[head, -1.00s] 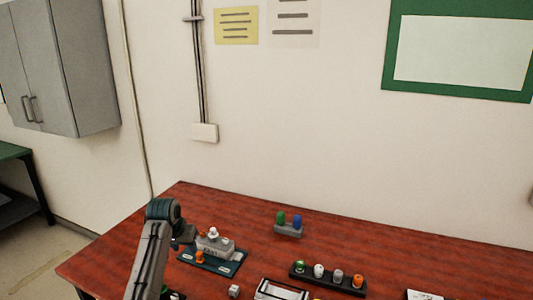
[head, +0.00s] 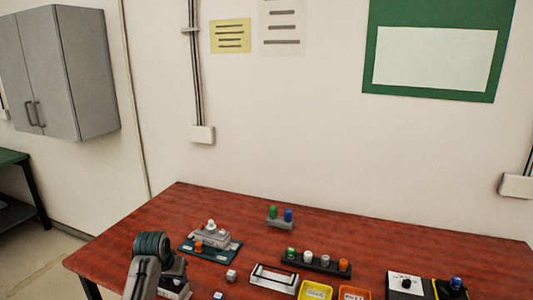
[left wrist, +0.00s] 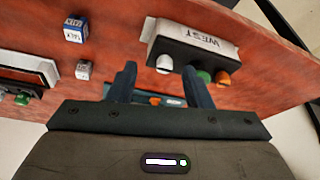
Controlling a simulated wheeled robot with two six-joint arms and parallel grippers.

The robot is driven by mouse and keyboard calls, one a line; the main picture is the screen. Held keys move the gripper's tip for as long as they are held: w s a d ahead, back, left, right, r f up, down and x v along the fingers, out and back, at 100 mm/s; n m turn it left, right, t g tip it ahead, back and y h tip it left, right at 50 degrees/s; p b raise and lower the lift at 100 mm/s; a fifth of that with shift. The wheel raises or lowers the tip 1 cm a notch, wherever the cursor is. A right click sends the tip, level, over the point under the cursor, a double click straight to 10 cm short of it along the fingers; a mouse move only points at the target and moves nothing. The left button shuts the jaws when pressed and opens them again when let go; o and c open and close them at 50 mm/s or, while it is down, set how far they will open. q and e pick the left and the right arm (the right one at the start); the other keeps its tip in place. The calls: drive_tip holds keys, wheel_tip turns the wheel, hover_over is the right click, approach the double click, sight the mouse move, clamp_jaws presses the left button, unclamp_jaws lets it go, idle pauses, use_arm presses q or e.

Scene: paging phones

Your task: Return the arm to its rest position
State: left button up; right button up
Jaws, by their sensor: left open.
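My left gripper (left wrist: 160,84) is open in the left wrist view, with its two dark fingers apart and nothing held between them. Beyond the fingers are the red table and a white-and-black box marked WEST (left wrist: 195,45) with white, green and orange pegs. In the head view my left arm (head: 150,247) rises from the bottom edge at the near left of the table. Its fingertips cannot be made out there. A grey block on a dark teal base (head: 211,240) stands behind the arm, apart from it. My right gripper does not show.
The red table (head: 350,233) holds a black peg rack (head: 315,263), a small stand with green and blue pegs (head: 281,222), a white tray (head: 273,280), yellow and orange bins, and boxes at the right. A small cube (head: 231,275) lies near the middle. The table's back strip is clear.

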use_arm(q)
drive_tip(key=s+f, duration=0.8)
drive_tip(key=s, duration=0.5)
drive_tip(key=s+y, duration=0.1)
drive_tip(key=s, duration=3.1)
wheel_tip(320, 180, down, 30)
drive_tip(key=a+g+b, duration=0.1)
drive_tip(key=a+g, duration=0.1)
drive_tip(key=s+a+f+g+b, duration=0.1)
drive_tip(key=s+f, duration=1.7)
drive_tip(key=f, duration=0.4)
drive_tip(key=shift+s+a+b, duration=0.2)
drive_tip(key=shift+s+b, duration=0.15)
drive_tip(key=shift+b, duration=0.05)
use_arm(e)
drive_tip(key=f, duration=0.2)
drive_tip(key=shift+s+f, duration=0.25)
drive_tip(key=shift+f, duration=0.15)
